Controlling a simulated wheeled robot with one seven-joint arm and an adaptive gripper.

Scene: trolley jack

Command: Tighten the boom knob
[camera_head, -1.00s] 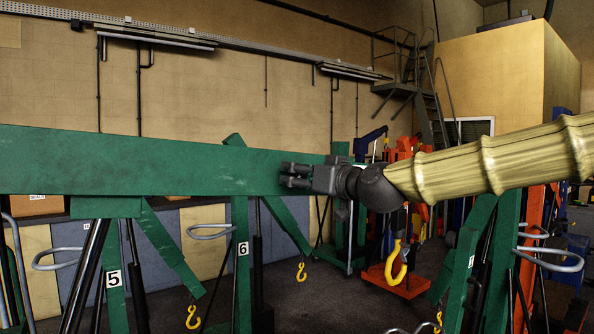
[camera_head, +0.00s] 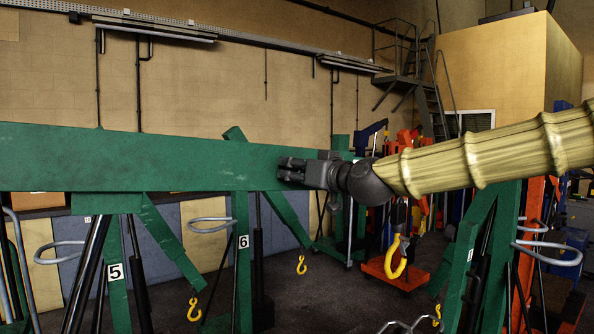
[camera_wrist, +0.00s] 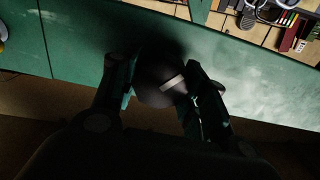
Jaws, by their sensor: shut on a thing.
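The green boom (camera_head: 120,165) runs across the left half of the head view. My gripper (camera_head: 284,170) is at the boom's side, near its right end. In the wrist view a dark round knob (camera_wrist: 160,80) with a pale grey bar sits against the green boom (camera_wrist: 265,75), between the two fingers of my gripper (camera_wrist: 163,88). The fingers are shut on the knob, one on each side. The knob's edges are in deep shadow, and my gripper hides it in the head view.
Green crane legs marked 5 (camera_head: 116,272) and 6 (camera_head: 243,242) stand below the boom. Yellow hooks hang nearby, the largest (camera_head: 396,258) below my arm. An orange crane (camera_head: 395,270) stands behind. Tools (camera_wrist: 290,20) show at the wrist view's upper right.

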